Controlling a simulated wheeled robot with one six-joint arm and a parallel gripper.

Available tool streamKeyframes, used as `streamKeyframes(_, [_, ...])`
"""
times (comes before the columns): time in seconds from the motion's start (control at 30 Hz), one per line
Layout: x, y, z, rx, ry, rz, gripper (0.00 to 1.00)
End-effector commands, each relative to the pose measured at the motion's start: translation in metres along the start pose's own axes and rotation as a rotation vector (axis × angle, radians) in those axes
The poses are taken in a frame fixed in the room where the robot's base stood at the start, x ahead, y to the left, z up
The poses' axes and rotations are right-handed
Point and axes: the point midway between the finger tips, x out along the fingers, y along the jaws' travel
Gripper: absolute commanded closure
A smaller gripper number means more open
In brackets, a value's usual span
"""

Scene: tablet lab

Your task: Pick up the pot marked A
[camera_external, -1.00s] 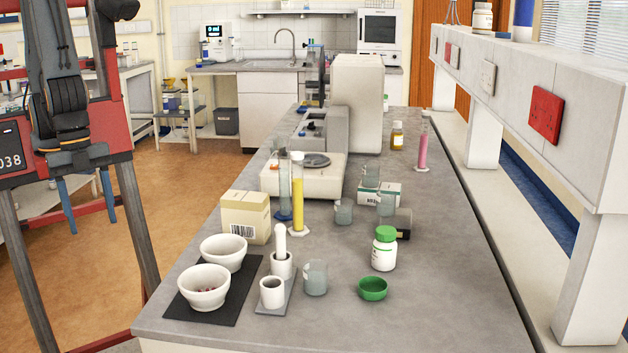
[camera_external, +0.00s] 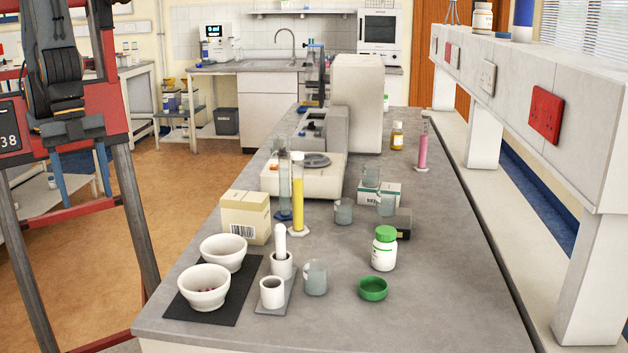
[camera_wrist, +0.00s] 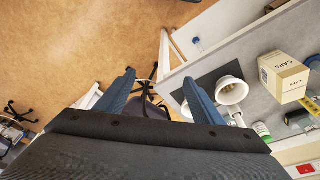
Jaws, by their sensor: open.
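No letter A is legible on any vessel. A small white pot (camera_external: 272,293) stands upright on a grey slab at the bench's front left. Behind it, another small white pot (camera_external: 282,266) holds a white upright piece. Two white bowls stand left of them on a dark mat: the front bowl (camera_external: 204,289) has small dark red bits in it, the rear bowl (camera_external: 223,253) looks empty. My gripper (camera_external: 82,174) is open and empty, left of the bench and above the floor. In the wrist view, its blue fingers (camera_wrist: 160,95) are spread, the right one partly covering the mat and a bowl.
A beaker (camera_external: 315,278), a green dish (camera_external: 373,288) and a green-capped bottle (camera_external: 384,249) stand right of the pots. A carton (camera_external: 246,217) and a yellow-filled cylinder (camera_external: 298,195) stand behind. A raised shelf (camera_external: 530,110) runs along the right. The bench's front right is clear.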

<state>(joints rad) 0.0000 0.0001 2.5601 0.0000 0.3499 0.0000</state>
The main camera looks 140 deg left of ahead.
Motion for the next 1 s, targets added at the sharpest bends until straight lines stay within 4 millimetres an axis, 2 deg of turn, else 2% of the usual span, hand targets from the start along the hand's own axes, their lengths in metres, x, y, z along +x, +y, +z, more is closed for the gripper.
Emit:
streamKeyframes(0.27, [0.001, -0.001, -0.002, -0.007, 0.0, -0.001, 0.38])
streamKeyframes(0.37, [0.009, -0.013, -0.02, -0.065, -0.003, -0.009, 0.38])
streamKeyframes(0.47, [0.025, -0.045, -0.056, -0.203, -0.015, -0.029, 0.38])
streamKeyframes(0.57, [0.046, -0.098, -0.102, -0.404, -0.03, -0.059, 0.38])
streamKeyframes(0.6, [0.054, -0.123, -0.118, -0.493, -0.037, -0.072, 0.38])
streamKeyframes(0.67, [0.065, -0.163, -0.14, -0.624, -0.045, -0.093, 0.38])
streamKeyframes(0.73, [0.077, -0.213, -0.159, -0.777, -0.054, -0.119, 0.38])
streamKeyframes(0.87, [0.098, -0.312, -0.178, -1.06, -0.066, -0.168, 0.38])
streamKeyframes(1.0, [0.115, -0.413, -0.174, -1.342, -0.074, -0.222, 0.38])
